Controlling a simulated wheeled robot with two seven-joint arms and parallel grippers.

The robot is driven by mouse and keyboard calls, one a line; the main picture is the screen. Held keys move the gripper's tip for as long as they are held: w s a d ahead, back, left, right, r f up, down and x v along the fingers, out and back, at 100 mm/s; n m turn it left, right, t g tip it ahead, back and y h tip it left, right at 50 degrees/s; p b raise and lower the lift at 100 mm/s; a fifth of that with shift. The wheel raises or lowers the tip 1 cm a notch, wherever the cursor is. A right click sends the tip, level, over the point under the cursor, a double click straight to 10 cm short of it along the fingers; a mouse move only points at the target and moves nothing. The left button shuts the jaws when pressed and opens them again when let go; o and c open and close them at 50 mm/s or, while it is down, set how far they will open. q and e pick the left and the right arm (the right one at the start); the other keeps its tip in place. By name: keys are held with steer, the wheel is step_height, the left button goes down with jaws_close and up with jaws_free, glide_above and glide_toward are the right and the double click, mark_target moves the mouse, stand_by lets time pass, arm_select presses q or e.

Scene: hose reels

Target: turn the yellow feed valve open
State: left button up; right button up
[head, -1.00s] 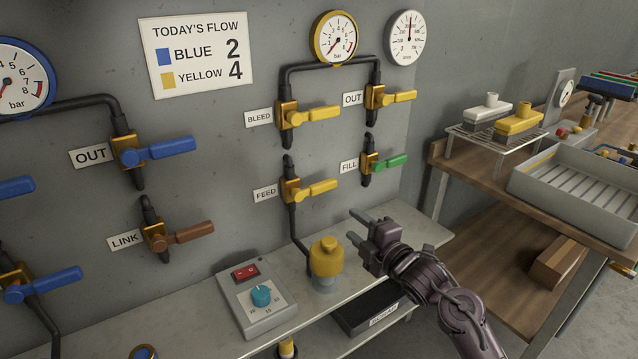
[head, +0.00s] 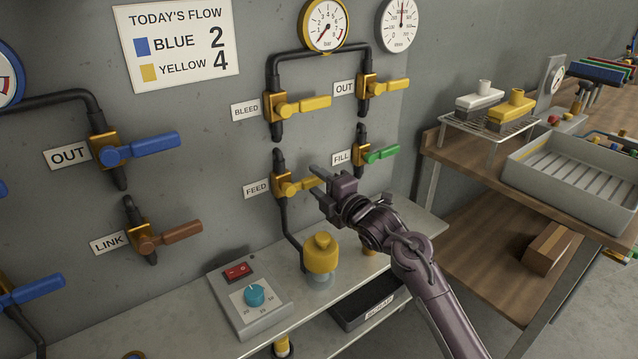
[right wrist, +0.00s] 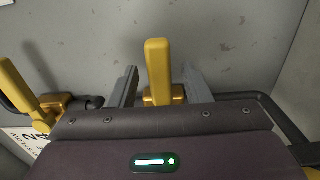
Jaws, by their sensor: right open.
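The yellow feed valve (head: 284,187) is on the grey wall beside the FEED label (head: 257,187). Its yellow handle points right and slightly up. My right gripper (head: 312,179) is open at the outer end of that handle. In the right wrist view the yellow handle (right wrist: 157,70) stands between the two spread fingers, with a gap on each side. The gripper body hides part of the valve there. My left gripper is not in view.
The yellow bleed valve (head: 275,105) is above, and the green-handled fill valve (head: 381,154) is to the right.

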steer(key=shift+c, duration=0.2)
jaws_close()
